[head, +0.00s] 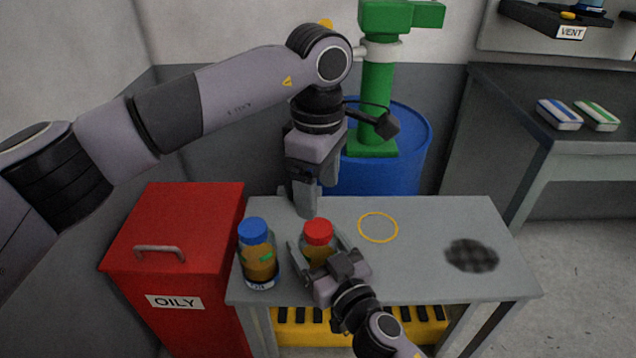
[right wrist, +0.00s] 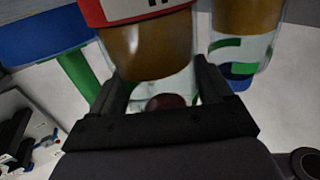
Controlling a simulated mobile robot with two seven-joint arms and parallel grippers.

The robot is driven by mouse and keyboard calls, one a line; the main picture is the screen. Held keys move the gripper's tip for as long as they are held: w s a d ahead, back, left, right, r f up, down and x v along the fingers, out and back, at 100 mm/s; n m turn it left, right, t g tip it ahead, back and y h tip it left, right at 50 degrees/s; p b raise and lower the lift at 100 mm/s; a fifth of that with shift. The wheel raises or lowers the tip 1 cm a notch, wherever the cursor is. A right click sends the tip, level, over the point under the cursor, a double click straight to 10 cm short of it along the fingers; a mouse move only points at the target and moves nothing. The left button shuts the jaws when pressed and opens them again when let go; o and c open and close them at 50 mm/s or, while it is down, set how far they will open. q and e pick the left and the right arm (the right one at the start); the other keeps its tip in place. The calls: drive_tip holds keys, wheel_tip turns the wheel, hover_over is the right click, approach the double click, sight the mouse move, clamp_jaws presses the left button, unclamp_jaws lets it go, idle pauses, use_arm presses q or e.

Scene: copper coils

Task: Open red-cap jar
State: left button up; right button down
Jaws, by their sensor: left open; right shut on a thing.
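The red-cap jar (head: 318,233) stands on the grey table (head: 440,215), with amber contents below its red lid. My right gripper (head: 322,262) is shut on the jar's body from the front. In the right wrist view the jar (right wrist: 150,50) sits between the two fingers (right wrist: 163,85), its red cap above them. My left gripper (head: 305,200) is open and empty, pointing down behind and slightly left of the red cap, apart from it in the picture. Its exact height over the table is hard to tell.
A blue-cap jar (head: 257,262) stands close to the left of the red-cap jar. A red OILY bin (head: 165,240) is left of the table. A yellow ring (head: 378,227) and a dark patch (head: 471,256) mark the clear right half. A blue drum (head: 405,165) with a green pump stands behind.

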sight(318, 227)
use_arm(q)
drive_tip(key=m, duration=0.6)
drive_tip(key=shift+m, duration=0.3)
drive_tip(key=m, duration=0.6)
wheel_tip(318, 227, down, 8)
drive_tip(key=shift+f, duration=0.1)
